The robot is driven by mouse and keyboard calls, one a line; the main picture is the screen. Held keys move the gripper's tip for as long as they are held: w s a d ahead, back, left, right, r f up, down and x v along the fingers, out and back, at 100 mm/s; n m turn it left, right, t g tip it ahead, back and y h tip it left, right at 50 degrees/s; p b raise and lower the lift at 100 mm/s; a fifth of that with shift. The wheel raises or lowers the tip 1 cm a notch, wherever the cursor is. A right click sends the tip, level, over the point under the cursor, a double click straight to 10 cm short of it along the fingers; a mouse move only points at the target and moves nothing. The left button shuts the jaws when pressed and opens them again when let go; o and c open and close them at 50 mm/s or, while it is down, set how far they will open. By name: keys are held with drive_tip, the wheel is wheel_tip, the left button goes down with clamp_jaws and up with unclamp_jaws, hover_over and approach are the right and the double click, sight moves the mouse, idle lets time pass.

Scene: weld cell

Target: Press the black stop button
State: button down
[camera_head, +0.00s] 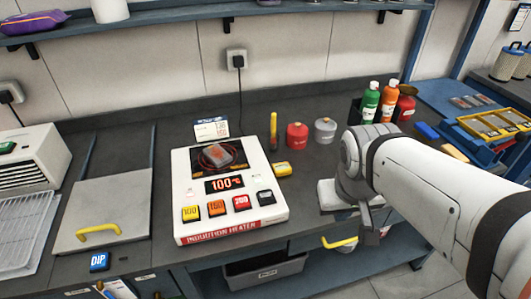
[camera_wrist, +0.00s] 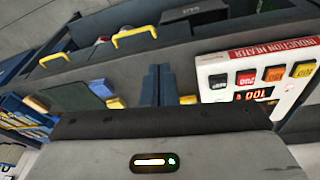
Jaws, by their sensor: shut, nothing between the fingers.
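The induction heater (camera_head: 272,213) is a white box on the bench, with a red name strip along its front. Its black stop button (camera_head: 265,197) is at the right end of a row, beside the red, orange and yellow buttons. The display (camera_head: 224,184) reads 100°C. In the wrist view the black button (camera_wrist: 217,81) faces the camera, right of centre, with nothing over it. My gripper (camera_wrist: 158,85) shows there as two dark fingers close together, shut and empty, left of the button and apart from it. In the head view my arm hides most of the gripper, right of the heater.
A part sits in a coil (camera_head: 219,155) on top of the heater. A yellow block (camera_head: 282,169), a red canister (camera_head: 297,136) and a grey canister (camera_head: 325,131) stand beside it. A plate with a yellow handle (camera_head: 98,232) lies left. Bottles (camera_head: 370,102) stand behind my arm.

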drive_tip(key=w+n+h+p, duration=0.2)
drive_tip(key=w+n, duration=0.2)
drive_tip(key=n+t+h+p, duration=0.3)
drive_tip(key=n+t+p, duration=0.15)
drive_tip(key=n, duration=1.05)
hover_over(271, 190)
drive_tip(key=s+a, duration=0.2)
wheel_tip(271, 190, down, 4)
drive_tip(key=shift+s+a+r+p, duration=0.15)
drive_tip(key=shift+s+r+p, duration=0.05)
drive_tip(key=shift+p, duration=0.25)
drive_tip(key=shift+m, duration=0.3)
wheel_tip(271, 190, down, 8)
drive_tip(key=b, duration=0.5)
drive_tip(key=shift+r+b, duration=0.2)
drive_tip(key=shift+b, duration=0.2)
drive_tip(key=shift+f+b, duration=0.6)
drive_tip(key=shift+b, duration=0.1)
drive_tip(key=shift+f, duration=0.15)
drive_tip(key=shift+f+b, duration=0.3)
drive_tip(key=shift+b, duration=0.35)
